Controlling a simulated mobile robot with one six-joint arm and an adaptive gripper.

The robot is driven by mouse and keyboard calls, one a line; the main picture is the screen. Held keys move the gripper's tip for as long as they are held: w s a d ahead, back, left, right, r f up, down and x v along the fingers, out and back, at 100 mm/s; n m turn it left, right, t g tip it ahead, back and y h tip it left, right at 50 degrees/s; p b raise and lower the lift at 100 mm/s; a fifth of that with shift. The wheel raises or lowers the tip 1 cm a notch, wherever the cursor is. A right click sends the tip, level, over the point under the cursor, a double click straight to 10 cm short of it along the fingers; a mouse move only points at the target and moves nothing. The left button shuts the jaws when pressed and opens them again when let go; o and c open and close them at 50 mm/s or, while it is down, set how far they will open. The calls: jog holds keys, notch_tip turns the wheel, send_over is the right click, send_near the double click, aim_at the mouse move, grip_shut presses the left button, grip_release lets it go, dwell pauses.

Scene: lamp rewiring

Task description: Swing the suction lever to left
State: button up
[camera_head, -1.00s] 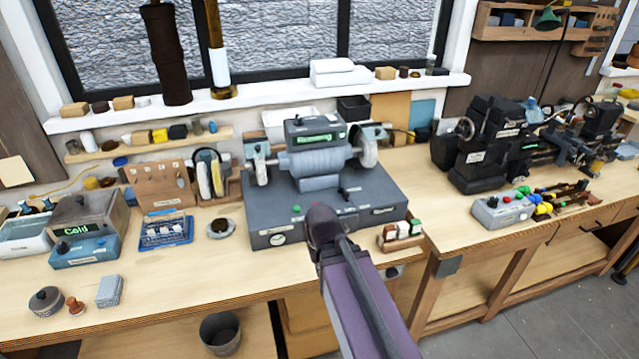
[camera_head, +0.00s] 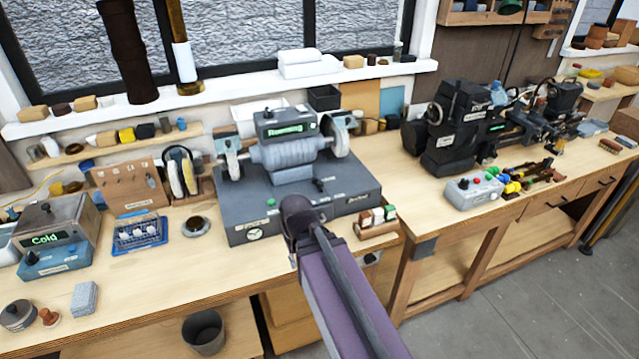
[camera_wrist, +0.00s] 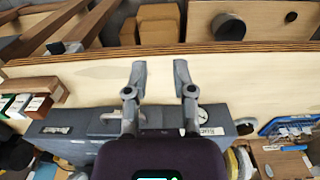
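The grey polishing machine (camera_head: 345,190) stands on the bench in the middle of the head view. A small black lever (camera_head: 319,185) sticks up from the top of its base; its label cannot be read, so I cannot tell for sure that it is the suction lever. My gripper (camera_wrist: 160,78) shows two separated fingers with nothing between them in the wrist view. In that view they overlap the bench top, beyond the machine's front edge. In the head view my arm's dark end is in front of the machine's base, and the fingers are hidden.
A small rack of colored blocks (camera_head: 377,222) sits right of my arm. The bench's front strip is mostly clear.

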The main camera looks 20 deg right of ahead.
jog(key=shift+o, duration=1)
jog(key=w+d+r+m+p, duration=0.2)
jog(key=w+d+r+p, duration=0.1)
jog(key=w, duration=0.5)
jog(key=w+d+r+m+p, duration=0.2)
jog(key=w+d+r+p, duration=0.2)
jog(key=w, duration=0.4)
jog(key=shift+w+d+r+m+p, duration=0.2)
jog(key=shift+d+r+m+p, duration=0.1)
jog(key=shift+r+p, duration=0.5)
notch_tip(320, 180, up, 6)
jog(key=m+p, duration=0.4)
jog(key=p, duration=0.2)
send_over(321, 183)
jog(key=shift+d+r, duration=0.1)
notch_tip(321, 183, down, 14)
jog(key=b, duration=1.4)
jog(key=shift+r, duration=0.1)
grip_shut()
